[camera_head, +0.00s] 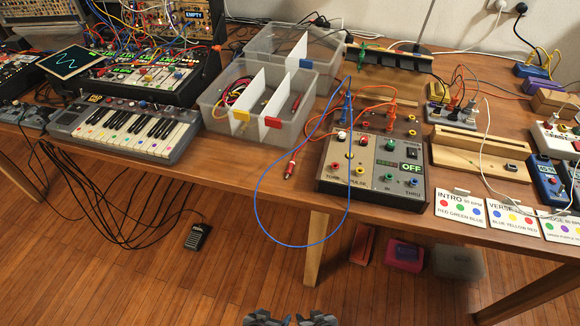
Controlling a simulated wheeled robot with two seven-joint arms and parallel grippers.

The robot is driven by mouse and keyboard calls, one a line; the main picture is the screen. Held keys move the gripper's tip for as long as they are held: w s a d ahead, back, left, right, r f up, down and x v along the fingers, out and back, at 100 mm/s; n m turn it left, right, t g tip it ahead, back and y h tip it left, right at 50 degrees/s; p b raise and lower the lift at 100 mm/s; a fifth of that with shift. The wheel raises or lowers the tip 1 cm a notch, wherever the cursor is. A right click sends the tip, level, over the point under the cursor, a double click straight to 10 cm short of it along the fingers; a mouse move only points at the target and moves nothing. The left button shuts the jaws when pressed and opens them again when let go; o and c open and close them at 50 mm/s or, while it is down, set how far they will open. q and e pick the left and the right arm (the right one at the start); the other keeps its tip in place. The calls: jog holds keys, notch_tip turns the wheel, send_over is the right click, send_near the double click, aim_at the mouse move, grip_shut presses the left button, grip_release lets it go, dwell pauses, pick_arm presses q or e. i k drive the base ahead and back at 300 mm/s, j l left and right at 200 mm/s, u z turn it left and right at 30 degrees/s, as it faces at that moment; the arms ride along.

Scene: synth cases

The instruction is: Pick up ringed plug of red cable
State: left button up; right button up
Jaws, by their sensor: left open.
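The ringed plug (290,170) is a red plug with a pale ring. It lies on the wooden table, left of the grey patch box (335,184) and close to the front edge. Its red cable (325,135) arcs up to the right, over the box.
A blue cable (256,205) loops over the table edge next to the plug. A clear divided bin (217,117) stands behind it, and a small keyboard (124,131) is at the left. Song cards (459,208) lie at the right. Bare table surrounds the plug's left side.

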aim_at(292, 163)
jog(key=k+l+z, duration=0.1)
jog(key=k+l, duration=0.4)
jog(key=l, duration=0.2)
jog(key=k+l+z, duration=0.15)
jog(key=l, duration=0.25)
jog(key=k+l+z, duration=0.1)
jog(key=k+l, duration=0.2)
jog(key=l, duration=0.1)
